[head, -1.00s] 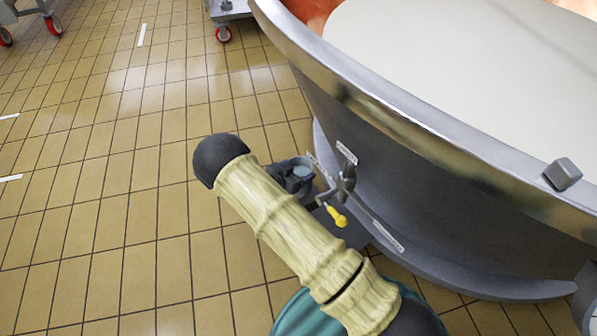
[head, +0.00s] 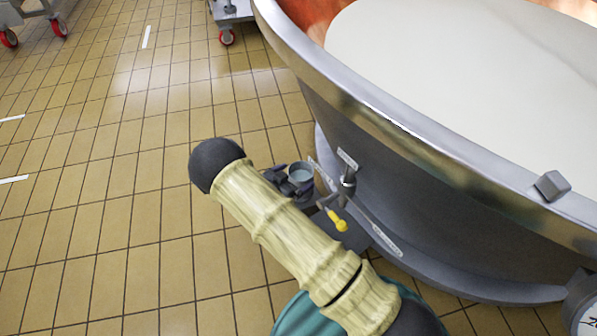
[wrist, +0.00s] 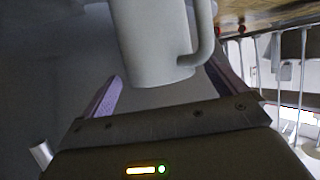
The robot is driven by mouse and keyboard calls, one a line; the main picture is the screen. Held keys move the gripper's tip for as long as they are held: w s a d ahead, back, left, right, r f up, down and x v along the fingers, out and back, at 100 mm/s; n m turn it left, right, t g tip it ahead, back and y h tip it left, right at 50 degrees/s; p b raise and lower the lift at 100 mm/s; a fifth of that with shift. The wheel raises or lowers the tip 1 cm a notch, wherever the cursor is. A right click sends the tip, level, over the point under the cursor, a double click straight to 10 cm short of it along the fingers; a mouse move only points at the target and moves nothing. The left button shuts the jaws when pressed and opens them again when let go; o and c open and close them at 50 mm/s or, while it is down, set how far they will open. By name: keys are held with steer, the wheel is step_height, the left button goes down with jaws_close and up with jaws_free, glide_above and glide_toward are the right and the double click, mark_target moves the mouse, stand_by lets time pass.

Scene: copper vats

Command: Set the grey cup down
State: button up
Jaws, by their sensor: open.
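The grey cup (head: 301,172) is beside the vat's lower wall, left of the tap, in the head view. In the wrist view the cup (wrist: 158,45) looks upside down, with its handle on the right. My gripper (head: 290,180) is at the cup, partly behind my pale arm. In the wrist view its two fingers (wrist: 160,88) stand apart on either side of the cup, with a gap at the left finger. What is under the cup is hidden.
The large vat (head: 430,190), filled with pale liquid, takes up the right side. A tap with a yellow handle (head: 337,220) sticks out of it. A wheeled cart (head: 228,12) stands at the back. The tiled floor (head: 100,200) at left is clear.

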steer(key=p+v, duration=0.4)
steer(key=v, duration=0.4)
steer(key=shift+s+a+r, duration=0.15)
steer(key=shift+s+a, duration=0.1)
stand_by(0.4)
